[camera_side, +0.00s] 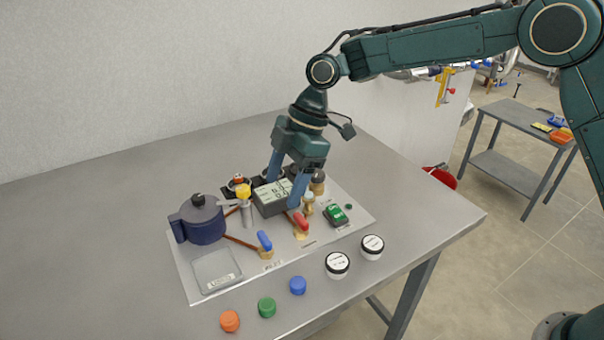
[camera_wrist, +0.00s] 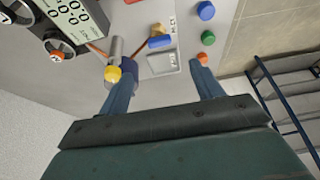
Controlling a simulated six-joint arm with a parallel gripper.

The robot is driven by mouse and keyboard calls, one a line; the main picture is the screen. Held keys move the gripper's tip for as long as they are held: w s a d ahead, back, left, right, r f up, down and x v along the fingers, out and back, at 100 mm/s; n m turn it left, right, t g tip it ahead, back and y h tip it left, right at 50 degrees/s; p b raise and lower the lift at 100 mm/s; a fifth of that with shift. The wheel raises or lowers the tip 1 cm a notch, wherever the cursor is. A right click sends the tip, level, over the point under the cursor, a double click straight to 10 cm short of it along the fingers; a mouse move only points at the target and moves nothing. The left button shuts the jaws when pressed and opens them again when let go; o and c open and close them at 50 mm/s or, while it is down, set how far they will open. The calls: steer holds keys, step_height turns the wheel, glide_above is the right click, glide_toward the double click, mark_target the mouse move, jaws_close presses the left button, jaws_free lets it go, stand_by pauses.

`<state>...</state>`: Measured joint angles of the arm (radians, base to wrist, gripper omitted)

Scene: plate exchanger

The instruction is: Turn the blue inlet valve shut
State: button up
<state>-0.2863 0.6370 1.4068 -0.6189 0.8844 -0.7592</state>
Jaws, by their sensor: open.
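My gripper (camera_side: 283,192) is open and empty, pointing down over the grey display box (camera_side: 270,198), behind and to the right of the blue valve. In the wrist view my gripper (camera_wrist: 164,62) has its two blue fingers spread wide. A red-handled valve (camera_side: 301,220) stands near one finger in the side view.
A dark blue pot (camera_side: 198,222) stands left, with a yellow-topped post (camera_side: 244,199) right of it. A flat grey square pad (camera_side: 216,270) is at the front left. Orange (camera_side: 230,320), green (camera_side: 267,307) and blue (camera_side: 298,285) caps lie along the front; two white-topped round gauges (camera_side: 337,264) sit right.

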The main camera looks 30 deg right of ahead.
mark_target(264, 237)
steer(key=x, duration=1.2)
steer(key=shift+r, duration=0.1)
steer(key=c, duration=1)
